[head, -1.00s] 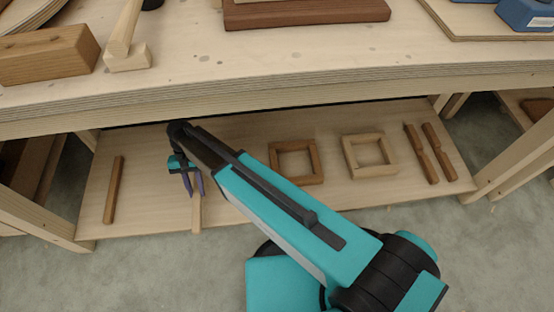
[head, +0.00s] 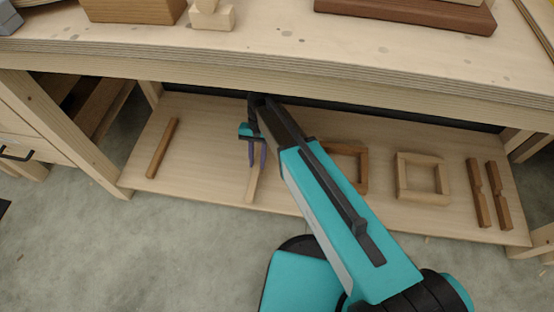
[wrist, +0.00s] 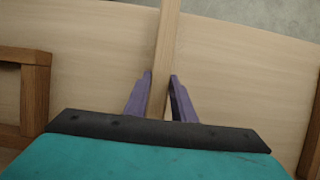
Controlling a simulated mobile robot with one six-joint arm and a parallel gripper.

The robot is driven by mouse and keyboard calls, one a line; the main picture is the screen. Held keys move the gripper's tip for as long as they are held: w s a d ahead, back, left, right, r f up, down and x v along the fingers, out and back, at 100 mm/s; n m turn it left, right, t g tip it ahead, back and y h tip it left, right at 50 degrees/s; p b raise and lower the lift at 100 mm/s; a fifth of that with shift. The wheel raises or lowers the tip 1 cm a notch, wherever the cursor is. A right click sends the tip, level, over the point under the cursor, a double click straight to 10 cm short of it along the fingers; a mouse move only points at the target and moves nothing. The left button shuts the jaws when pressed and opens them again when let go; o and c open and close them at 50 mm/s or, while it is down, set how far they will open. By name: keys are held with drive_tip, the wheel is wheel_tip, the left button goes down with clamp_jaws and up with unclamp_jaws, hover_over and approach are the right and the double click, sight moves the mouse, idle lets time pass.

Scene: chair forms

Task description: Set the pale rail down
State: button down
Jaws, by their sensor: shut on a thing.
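The pale rail (head: 251,187) is a straight light-wood stick. My gripper (head: 257,160), with purple fingers, is shut on it over the lower shelf (head: 205,165). In the wrist view the pale rail (wrist: 165,50) runs up between the fingers (wrist: 160,90), away from the wrist. In the head view its free end points toward the shelf's front edge. I cannot tell whether the rail touches the shelf. Its far end is hidden by my gripper.
A brown rail (head: 162,148) lies at the shelf's left. A darker frame (head: 362,170), partly behind my arm, a pale frame (head: 423,196) and two notched brown pieces (head: 479,195) lie to the right. The bench top (head: 270,45) overhangs the shelf. Bare shelf lies left of my gripper.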

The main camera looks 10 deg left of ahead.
drive_tip(key=w+d, duration=0.1)
drive_tip(key=w+d+b, duration=0.1)
drive_tip(key=w+d, duration=0.1)
drive_tip(key=w+d+b, duration=0.1)
drive_tip(key=d, duration=0.1)
drive_tip(key=shift+w+d+f, duration=0.2)
drive_tip(key=shift+w+f, duration=0.05)
drive_tip(key=shift+f, duration=0.05)
drive_tip(key=shift+w+d+f+b, duration=0.15)
drive_tip(key=shift+w+d+b, duration=0.15)
drive_tip(key=shift+w+d, duration=0.1)
drive_tip(key=shift+d+f+b, duration=0.1)
drive_tip(key=shift+f+b, duration=0.2)
drive_tip(key=shift+f, duration=0.05)
drive_tip(key=shift+f+b, duration=0.75)
drive_tip(key=shift+f, duration=0.55)
drive_tip(key=c, duration=1.5)
unclamp_jaws()
drive_tip(key=shift+f, duration=0.15)
